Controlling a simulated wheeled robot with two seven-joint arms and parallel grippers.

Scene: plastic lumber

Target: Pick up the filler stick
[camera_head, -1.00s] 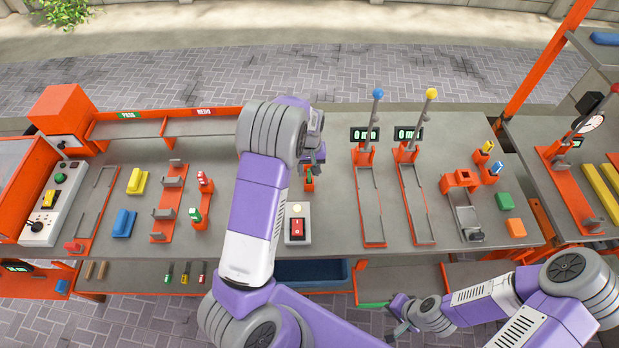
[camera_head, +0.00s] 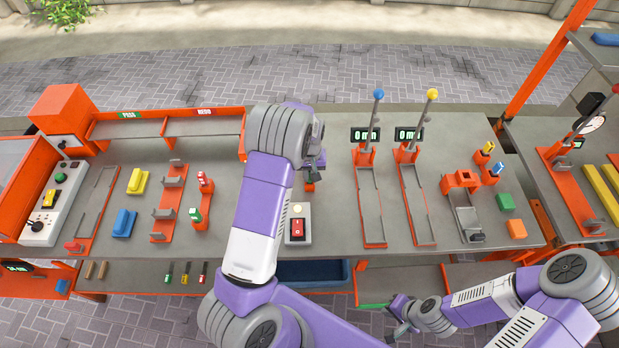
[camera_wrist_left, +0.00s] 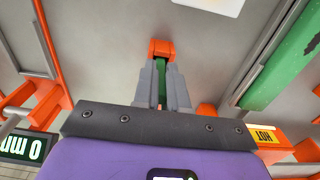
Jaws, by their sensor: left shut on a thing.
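The filler stick (camera_wrist_left: 164,88) shows as a narrow green strip between the grey fingers of my left gripper (camera_wrist_left: 163,66) in the left wrist view. An orange piece (camera_wrist_left: 161,48) sits at the fingertips; I cannot tell whether it is part of the stick or its holder. In the head view my left gripper (camera_head: 318,162) is over the middle of the bench, beyond the red switch box, mostly hidden by my wrist. It is shut on the stick. My right gripper (camera_head: 401,316) hangs low in front of the bench, apart from the stick; its fingers are too small to judge.
The switch box (camera_head: 297,226) stands in front of my left gripper. Two orange slotted rails (camera_head: 372,212) with upright levers lie to its right. An orange rack (camera_head: 170,205) stands left of my arm. In the left wrist view a large green bar (camera_wrist_left: 285,65) and a HOT label (camera_wrist_left: 265,134) lie at right.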

